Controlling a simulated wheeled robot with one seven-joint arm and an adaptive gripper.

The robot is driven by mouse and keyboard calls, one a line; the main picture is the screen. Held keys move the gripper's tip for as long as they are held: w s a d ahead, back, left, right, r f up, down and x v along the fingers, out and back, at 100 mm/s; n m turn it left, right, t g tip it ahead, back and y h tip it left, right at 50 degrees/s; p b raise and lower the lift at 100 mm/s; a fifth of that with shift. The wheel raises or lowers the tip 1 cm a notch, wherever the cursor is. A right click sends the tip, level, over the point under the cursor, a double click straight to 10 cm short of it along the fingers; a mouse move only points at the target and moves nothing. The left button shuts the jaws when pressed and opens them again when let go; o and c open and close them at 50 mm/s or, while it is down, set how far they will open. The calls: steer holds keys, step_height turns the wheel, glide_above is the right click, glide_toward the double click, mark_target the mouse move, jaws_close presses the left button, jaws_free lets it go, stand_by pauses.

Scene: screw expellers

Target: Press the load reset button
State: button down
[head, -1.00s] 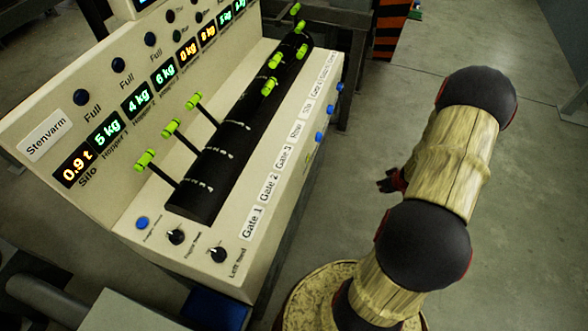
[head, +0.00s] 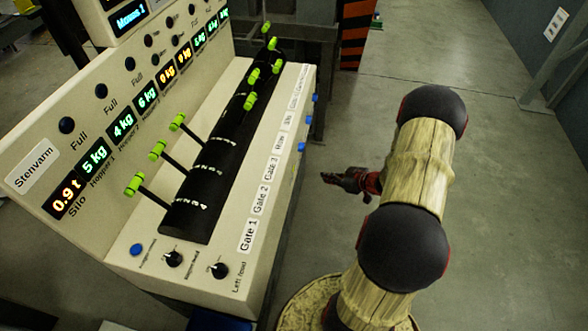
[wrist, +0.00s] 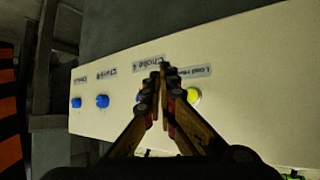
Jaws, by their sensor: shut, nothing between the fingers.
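A yellow round button (wrist: 194,97) sits on the cream console side in the wrist view, under a partly covered label (wrist: 194,71) that appears to begin with "Load". My gripper (wrist: 161,68) is shut and empty. Its fingers cross the panel in this view just left of the yellow button and hide part of its surroundings. In the head view my gripper (head: 325,178) is right of the console (head: 262,215), with a visible gap to it.
Blue buttons (wrist: 102,101) line the same panel, left of the yellow one; some show on the console's side (head: 301,147). Green-tipped levers (head: 158,150) stand on the console top. A striped orange-black post (head: 353,40) is behind. The floor right of my arm is clear.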

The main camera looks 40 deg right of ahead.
mark_target(293, 168)
steer(key=w+a+b, duration=0.2)
steer(key=w+a, duration=0.3)
steer(key=w, duration=0.1)
steer(key=shift+w+a, duration=0.35)
stand_by(1.5)
steer(key=shift+w+a, duration=0.25)
steer(key=shift+w, duration=0.05)
steer(key=shift+w+a, duration=0.3)
steer(key=shift+w, duration=0.05)
stand_by(0.8)
stand_by(0.4)
steer(key=shift+s+d+p, duration=0.55)
steer(key=shift+s+p, duration=0.1)
